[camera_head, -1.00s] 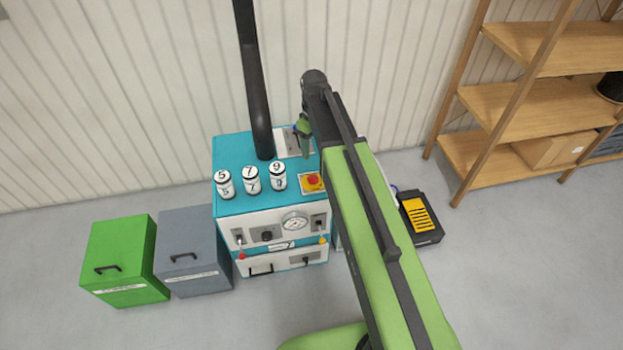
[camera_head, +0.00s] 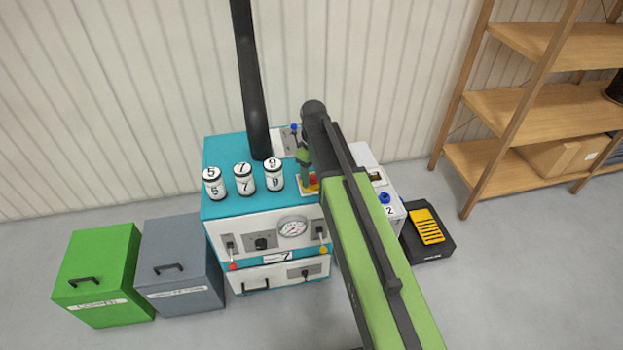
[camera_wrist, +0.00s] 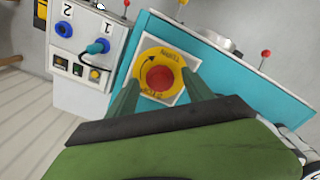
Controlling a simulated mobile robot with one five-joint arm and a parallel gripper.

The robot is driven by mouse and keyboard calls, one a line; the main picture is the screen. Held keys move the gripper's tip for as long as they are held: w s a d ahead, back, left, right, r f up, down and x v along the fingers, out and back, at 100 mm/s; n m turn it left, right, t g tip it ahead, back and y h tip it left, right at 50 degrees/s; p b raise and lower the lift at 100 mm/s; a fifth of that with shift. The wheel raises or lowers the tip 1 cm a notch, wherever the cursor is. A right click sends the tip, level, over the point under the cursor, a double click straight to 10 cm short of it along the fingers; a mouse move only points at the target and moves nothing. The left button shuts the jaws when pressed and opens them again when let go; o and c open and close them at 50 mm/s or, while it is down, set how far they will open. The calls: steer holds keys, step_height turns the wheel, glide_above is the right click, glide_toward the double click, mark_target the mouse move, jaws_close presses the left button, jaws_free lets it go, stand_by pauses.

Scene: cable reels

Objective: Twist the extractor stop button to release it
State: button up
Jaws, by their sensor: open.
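The extractor stop button is a red knob on a yellow round plate with a curved arrow, set on a white square on top of the teal machine. It shows in the wrist view (camera_wrist: 160,78), and partly in the head view (camera_head: 313,181), where my arm hides some of it. My gripper (camera_wrist: 160,98) is open, with one green finger on either side of the plate in the wrist view. The fingers appear apart from the red knob; their height above it is unclear. In the head view my gripper (camera_head: 303,185) points down beside the button.
Several white numbered canisters (camera_head: 244,179) stand left of the button on the teal machine (camera_head: 222,204). A black pipe (camera_head: 250,80) rises behind. A white box with blue plugs (camera_head: 388,203) stands to the right. Green (camera_head: 100,265) and grey (camera_head: 180,255) bins stand left.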

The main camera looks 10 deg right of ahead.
steer(key=shift+c, duration=0.3)
steer(key=c, duration=1.2)
steer(key=shift+a, duration=0.25)
jaws_close()
steer(key=shift+d, duration=0.1)
steer(key=shift+d+m, duration=0.1)
steer(key=shift+m, duration=0.3)
steer(key=m, duration=0.3)
steer(key=shift+m, duration=2)
